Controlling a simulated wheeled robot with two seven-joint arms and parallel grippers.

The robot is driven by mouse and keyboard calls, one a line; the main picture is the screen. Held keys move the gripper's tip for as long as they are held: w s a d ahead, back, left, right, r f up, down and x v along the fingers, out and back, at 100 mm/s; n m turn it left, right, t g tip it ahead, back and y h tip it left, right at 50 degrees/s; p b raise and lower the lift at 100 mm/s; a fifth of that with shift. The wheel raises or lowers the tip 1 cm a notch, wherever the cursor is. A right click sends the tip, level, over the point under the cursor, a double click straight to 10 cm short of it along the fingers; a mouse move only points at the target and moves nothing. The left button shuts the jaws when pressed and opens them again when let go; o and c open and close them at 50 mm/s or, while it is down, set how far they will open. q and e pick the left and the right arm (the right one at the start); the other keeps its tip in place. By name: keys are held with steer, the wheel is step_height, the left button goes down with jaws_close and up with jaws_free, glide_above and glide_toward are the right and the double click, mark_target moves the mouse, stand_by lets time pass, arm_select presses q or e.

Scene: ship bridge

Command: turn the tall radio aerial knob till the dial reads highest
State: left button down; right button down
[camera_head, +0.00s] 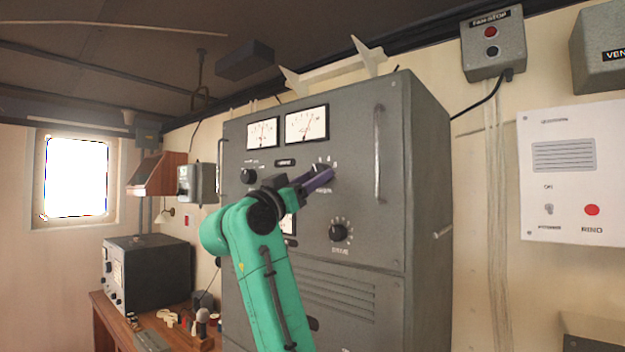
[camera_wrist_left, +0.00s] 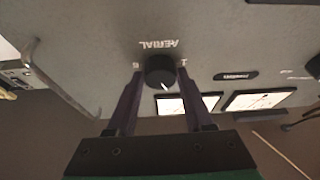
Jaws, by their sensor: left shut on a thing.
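The tall grey radio cabinet (camera_head: 360,230) stands against the wall. Its black aerial knob (camera_wrist_left: 160,70) shows in the left wrist view under the upside-down AERIAL label, with a pale pointer mark; in the head view my fingers mostly cover it. My left gripper (camera_head: 323,172) reaches up to the panel and is shut on the knob, with one purple finger on each side. Two white dials, the left dial (camera_head: 263,133) and the right dial (camera_head: 307,124), sit above. The right dial's needle leans right of upright; the exact reading is too small to tell. My right gripper is not in view.
A vertical handle (camera_head: 378,153) stands out right of the knob. A DRIVE knob (camera_head: 340,231) is below and another black knob (camera_head: 248,176) is to the left. A smaller radio (camera_head: 147,272) sits on a wooden desk at the left.

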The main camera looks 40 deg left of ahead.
arm_select(q)
steer(key=shift+f+n, duration=0.1)
steer(key=shift+n, duration=0.2)
steer(key=n+y, duration=0.1)
steer(key=n, duration=0.2)
steer(key=n+g+y, duration=0.1)
steer(key=n+y, duration=0.1)
steer(key=n, duration=0.1)
steer(key=n+g+y, duration=0.1)
steer(key=n+y, duration=0.1)
steer(key=n, duration=0.1)
steer(key=shift+w+d+n, duration=0.1)
steer(key=shift+d+n, duration=0.2)
steer(key=shift+d, duration=0.05)
steer(key=c, duration=0.5)
jaws_free()
steer(key=shift+o, duration=1.1)
steer(key=shift+w, duration=0.1)
